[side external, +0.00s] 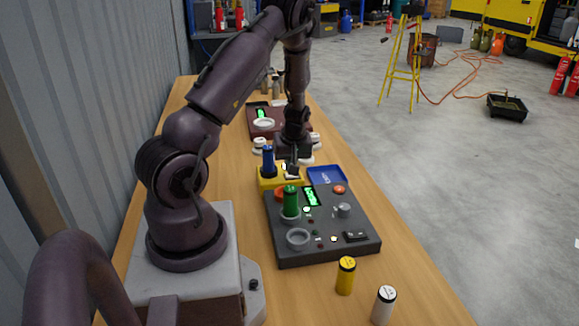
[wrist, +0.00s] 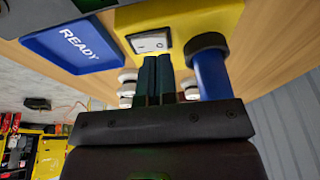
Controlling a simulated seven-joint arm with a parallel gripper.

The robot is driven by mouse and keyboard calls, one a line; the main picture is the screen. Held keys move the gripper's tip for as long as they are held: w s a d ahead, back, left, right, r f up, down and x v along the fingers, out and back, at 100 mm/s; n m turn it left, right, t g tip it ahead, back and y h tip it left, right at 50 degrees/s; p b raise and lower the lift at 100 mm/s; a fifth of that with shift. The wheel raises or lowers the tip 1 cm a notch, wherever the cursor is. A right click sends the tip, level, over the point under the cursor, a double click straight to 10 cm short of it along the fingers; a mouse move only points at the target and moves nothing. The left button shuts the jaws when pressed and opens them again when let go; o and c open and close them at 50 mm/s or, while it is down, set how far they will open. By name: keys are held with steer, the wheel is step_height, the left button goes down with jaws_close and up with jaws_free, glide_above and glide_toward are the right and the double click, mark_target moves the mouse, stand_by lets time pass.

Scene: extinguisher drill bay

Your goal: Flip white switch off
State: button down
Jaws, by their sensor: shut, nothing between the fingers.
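The white switch (wrist: 152,43) is a white rocker in a dark frame on top of a yellow box (wrist: 190,18). In the wrist view it lies just beyond my fingertips; I cannot tell which side is pressed. My gripper (wrist: 155,60) is shut and empty, its fingertips close to the switch's near edge; contact is unclear. In the side view my gripper (side external: 292,172) points down over the yellow box (side external: 268,184), and the arm and fingers largely hide the switch.
A blue cylinder (wrist: 211,75) stands on the box right beside my fingers. A blue READY tray (wrist: 50,50) adjoins the box. A dark grey console (side external: 330,254) with a green cylinder (side external: 290,200) is in front. Yellow (side external: 345,277) and white (side external: 383,307) cylinders stand nearer.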

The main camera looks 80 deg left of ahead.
steer(key=shift+f, duration=0.55)
steer(key=shift+s+f, duration=0.3)
steer(key=shift+f, duration=0.15)
steer(key=shift+w, duration=0.15)
steer(key=shift+w+r, duration=0.1)
steer(key=shift+w, duration=0.8)
steer(key=shift+s, duration=0.1)
steer(key=shift+r, duration=0.2)
steer(key=a+v, duration=0.1)
steer(key=v, duration=1.2)
steer(key=shift+r, duration=0.45)
